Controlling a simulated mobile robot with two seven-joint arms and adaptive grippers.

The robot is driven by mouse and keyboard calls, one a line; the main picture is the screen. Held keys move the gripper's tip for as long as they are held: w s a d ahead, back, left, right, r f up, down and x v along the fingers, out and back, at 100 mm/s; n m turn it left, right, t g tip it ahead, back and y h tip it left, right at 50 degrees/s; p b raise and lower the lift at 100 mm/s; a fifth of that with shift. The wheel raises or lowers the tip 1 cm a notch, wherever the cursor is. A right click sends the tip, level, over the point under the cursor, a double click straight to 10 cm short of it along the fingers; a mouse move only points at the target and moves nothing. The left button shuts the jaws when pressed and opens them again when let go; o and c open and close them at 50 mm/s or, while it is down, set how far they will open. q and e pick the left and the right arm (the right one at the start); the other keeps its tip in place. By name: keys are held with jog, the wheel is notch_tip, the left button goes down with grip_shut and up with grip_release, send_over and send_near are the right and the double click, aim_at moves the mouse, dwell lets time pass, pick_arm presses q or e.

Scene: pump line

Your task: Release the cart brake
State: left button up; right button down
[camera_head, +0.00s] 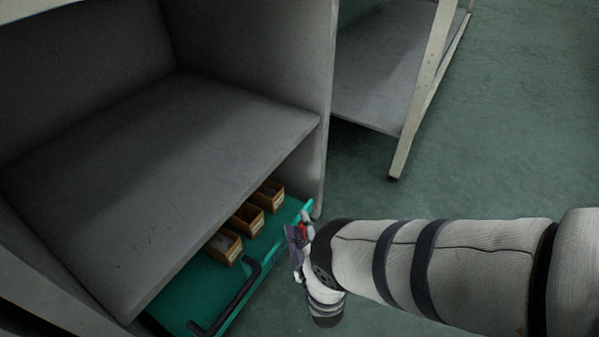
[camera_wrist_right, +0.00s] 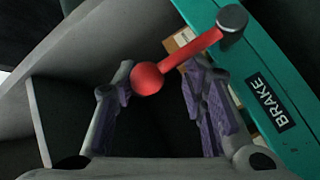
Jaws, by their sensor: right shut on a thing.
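The teal cart (camera_head: 180,295) sits under the grey shelf, with a black handle (camera_head: 228,300) on its near side. In the right wrist view, its side panel (camera_wrist_right: 262,75) carries a black label reading BRAKE (camera_wrist_right: 268,105). The brake lever (camera_wrist_right: 190,61) is a red bar with a round red knob, joined to a grey pivot on the panel's top edge. My right gripper (camera_head: 297,238) is at the cart's right corner, shut on the lever at its knob; its fingers (camera_wrist_right: 158,82) flank the knob. A little red of the lever shows in the head view (camera_head: 302,230). My left gripper is in neither view.
Three small brown bins (camera_head: 248,218) stand in a row on the cart. The grey shelf (camera_head: 150,170) overhangs it, with an upright panel (camera_head: 320,150) beside my right gripper. A second shelf unit (camera_head: 385,70) stands behind. Green floor (camera_head: 500,150) at the right is clear.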

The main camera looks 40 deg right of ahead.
jog(key=shift+s+d+f, duration=0.2)
jog(key=shift+s+f, duration=0.15)
jog(key=shift+f, duration=0.05)
jog(key=c, duration=0.9)
grip_release()
jog(key=shift+w, duration=0.15)
jog(key=shift+r, duration=0.1)
jog(key=v, duration=1.2)
jog(key=shift+r, duration=0.1)
jog(key=shift+a, duration=0.1)
